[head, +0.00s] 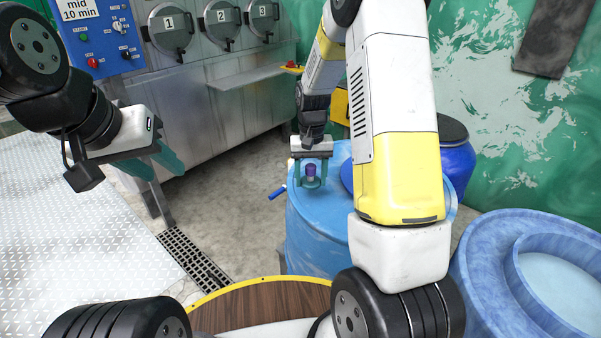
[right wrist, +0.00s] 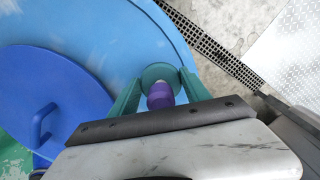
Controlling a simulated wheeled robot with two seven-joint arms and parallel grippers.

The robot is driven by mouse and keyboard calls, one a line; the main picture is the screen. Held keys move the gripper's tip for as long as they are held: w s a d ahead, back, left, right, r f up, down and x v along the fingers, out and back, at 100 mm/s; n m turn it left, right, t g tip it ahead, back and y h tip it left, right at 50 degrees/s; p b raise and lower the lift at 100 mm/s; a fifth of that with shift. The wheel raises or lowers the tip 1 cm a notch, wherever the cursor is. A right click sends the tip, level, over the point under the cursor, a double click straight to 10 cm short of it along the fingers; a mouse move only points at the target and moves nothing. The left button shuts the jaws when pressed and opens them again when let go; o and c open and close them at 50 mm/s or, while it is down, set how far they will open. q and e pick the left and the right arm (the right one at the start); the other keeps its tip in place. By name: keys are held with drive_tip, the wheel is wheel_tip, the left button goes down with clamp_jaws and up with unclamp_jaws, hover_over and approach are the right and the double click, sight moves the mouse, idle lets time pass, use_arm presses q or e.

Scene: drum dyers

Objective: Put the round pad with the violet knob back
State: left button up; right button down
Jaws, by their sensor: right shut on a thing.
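The round pad (head: 314,183) is a small green-teal disc with a violet knob (head: 310,170) standing up from it. My right gripper (head: 311,181) points down over the light blue drum (head: 315,240) and is shut on this pad. In the right wrist view the pad (right wrist: 160,73) and its violet knob (right wrist: 160,96) sit between the two teal fingers, over the drum's pale blue top. I cannot tell whether the pad touches the drum. My left gripper (head: 166,171) is open and empty, in the air at the left.
A dark blue lid with a handle (right wrist: 50,100) lies beside the pad in the right wrist view. A steel machine with numbered round doors (head: 240,100) stands behind. A blue round tub (head: 490,250) is at the right. A floor grate (head: 195,262) runs along the left.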

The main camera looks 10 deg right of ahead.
sight(310, 180)
drive_tip(key=shift+w+f, duration=0.3)
drive_tip(key=shift+f, duration=1.5)
drive_tip(key=shift+f, duration=0.15)
drive_tip(key=c, duration=0.5)
unclamp_jaws()
